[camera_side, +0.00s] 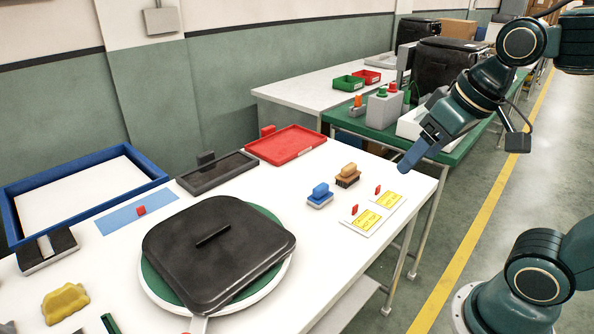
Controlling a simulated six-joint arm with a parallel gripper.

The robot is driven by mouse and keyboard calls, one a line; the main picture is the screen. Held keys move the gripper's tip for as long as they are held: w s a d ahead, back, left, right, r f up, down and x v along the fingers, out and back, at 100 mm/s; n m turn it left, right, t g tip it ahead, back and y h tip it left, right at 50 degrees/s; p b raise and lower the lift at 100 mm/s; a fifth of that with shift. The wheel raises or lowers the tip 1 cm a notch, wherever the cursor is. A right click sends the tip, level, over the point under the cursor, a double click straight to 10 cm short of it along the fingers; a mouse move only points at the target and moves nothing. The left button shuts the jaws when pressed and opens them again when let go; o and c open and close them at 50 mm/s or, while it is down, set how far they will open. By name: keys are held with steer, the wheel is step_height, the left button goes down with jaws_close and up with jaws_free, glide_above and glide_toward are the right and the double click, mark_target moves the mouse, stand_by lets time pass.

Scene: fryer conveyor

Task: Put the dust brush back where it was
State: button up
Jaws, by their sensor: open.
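Two brushes stand side by side on the white table: one with a blue handle (320,194) and pale bristles, and one with a tan handle (348,175) and dark bristles. I cannot tell which is the dust brush. My gripper (405,166) hangs above the table's right edge, to the right of both brushes and apart from them. It is open, with nothing visible in it.
A card with yellow labels (367,219) lies right of the brushes. A black lid (215,250) covers a round green-and-white base. A red tray (286,158), a dark tray (218,185) and a blue frame (20,198) line the back. The table between lid and brushes is clear.

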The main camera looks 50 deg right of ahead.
steer(key=shift+n, duration=0.7)
steer(key=s+f, duration=0.1)
steer(key=s+a+f, duration=0.1)
steer(key=s, duration=0.1)
steer(key=shift+s, duration=0.2)
